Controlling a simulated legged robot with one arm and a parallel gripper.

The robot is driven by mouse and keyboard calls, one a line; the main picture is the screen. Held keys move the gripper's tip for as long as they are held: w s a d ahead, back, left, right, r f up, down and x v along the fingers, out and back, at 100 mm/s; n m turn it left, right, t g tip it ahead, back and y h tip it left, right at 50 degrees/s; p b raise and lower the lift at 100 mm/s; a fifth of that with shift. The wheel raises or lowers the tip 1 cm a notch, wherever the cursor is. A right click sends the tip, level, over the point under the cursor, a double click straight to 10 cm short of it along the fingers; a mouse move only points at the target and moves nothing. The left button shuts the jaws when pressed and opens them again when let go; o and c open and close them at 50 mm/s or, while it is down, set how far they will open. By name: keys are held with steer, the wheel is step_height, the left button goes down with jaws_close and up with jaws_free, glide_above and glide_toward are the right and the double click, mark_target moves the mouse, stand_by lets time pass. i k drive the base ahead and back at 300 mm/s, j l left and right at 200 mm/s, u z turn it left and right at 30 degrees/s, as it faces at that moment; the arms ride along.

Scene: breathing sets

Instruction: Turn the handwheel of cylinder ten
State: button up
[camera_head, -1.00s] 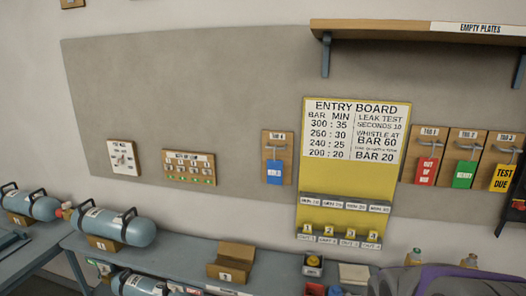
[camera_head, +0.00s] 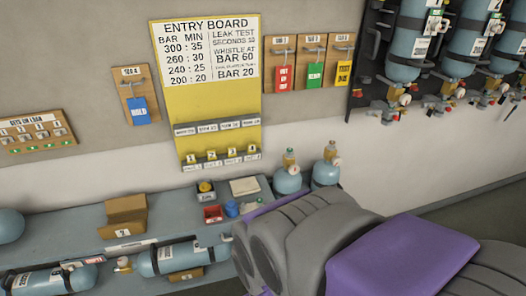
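Several blue-grey cylinders with valves show, but I cannot read a number ten on any of them. Two lie on the bench at the lower left: one with a brass valve (camera_head: 173,257) and one at the left edge (camera_head: 50,280). Others hang upright, valves down, in a dark rack (camera_head: 370,60) at the upper right; the nearest rack cylinder (camera_head: 407,45) has an orange-red and brass valve (camera_head: 400,97) below it. My arm, grey and purple, fills the lower right. My gripper is not in view.
The yellow entry board (camera_head: 206,110) and hanging tags (camera_head: 315,75) are on the wall. Floor shows at the right.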

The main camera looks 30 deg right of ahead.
mark_target(336, 160)
steer(key=z, duration=1.4)
